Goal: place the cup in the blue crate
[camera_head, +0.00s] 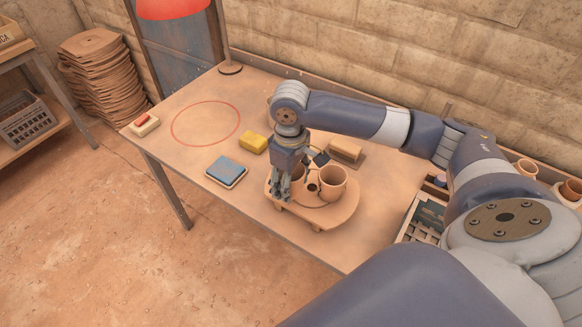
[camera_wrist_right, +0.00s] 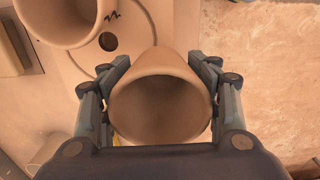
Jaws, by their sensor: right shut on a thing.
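My right gripper (camera_head: 280,190) is shut on a clay-brown cup (camera_wrist_right: 160,108), whose open mouth faces the right wrist camera between the fingers. In the head view this cup is mostly hidden behind the gripper, over the left part of a round-ended wooden board (camera_head: 325,217). I cannot tell whether it touches the board. A second brown cup (camera_head: 333,182) stands on the board just to the right; it also shows at the upper left of the wrist view (camera_wrist_right: 66,20). I cannot make out a blue crate. My left gripper is not in view.
A blue pad (camera_head: 226,171), yellow block (camera_head: 253,143) and brown block (camera_head: 346,151) lie on the table. A red circle (camera_head: 205,123) marks clear tabletop at left. A compartmented tray (camera_head: 422,220) sits at right. A grey crate (camera_head: 28,123) is on the left shelf.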

